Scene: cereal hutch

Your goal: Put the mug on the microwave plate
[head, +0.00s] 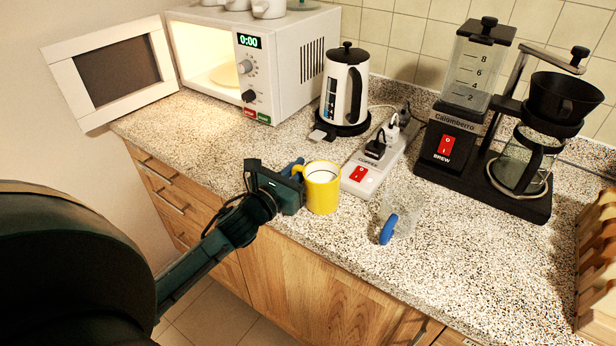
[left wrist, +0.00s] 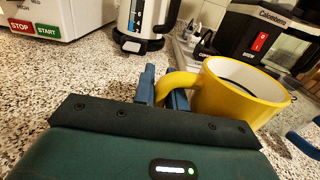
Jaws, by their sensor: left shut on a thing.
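A yellow mug (head: 322,190) with a pale inside stands upright at the front of the speckled counter. It also shows in the left wrist view (left wrist: 232,98), its handle pointing left. My left gripper (head: 296,180) is shut on the mug's handle, with its fingers either side of it in the left wrist view (left wrist: 163,88). I cannot tell whether the mug's base touches the counter. The white microwave (head: 290,70) stands at the back left with its door (head: 115,75) swung open to the left. Its lit inside shows part of the plate (head: 225,75). My right gripper is not in view.
A kettle (head: 338,85) stands right of the microwave. A power strip (head: 368,172) lies behind the mug. A clear cup with a blue handle (head: 389,229) is to its right. A coffee maker (head: 470,150) and a wooden rack (head: 598,240) are further right. Mugs sit atop the microwave (head: 268,9).

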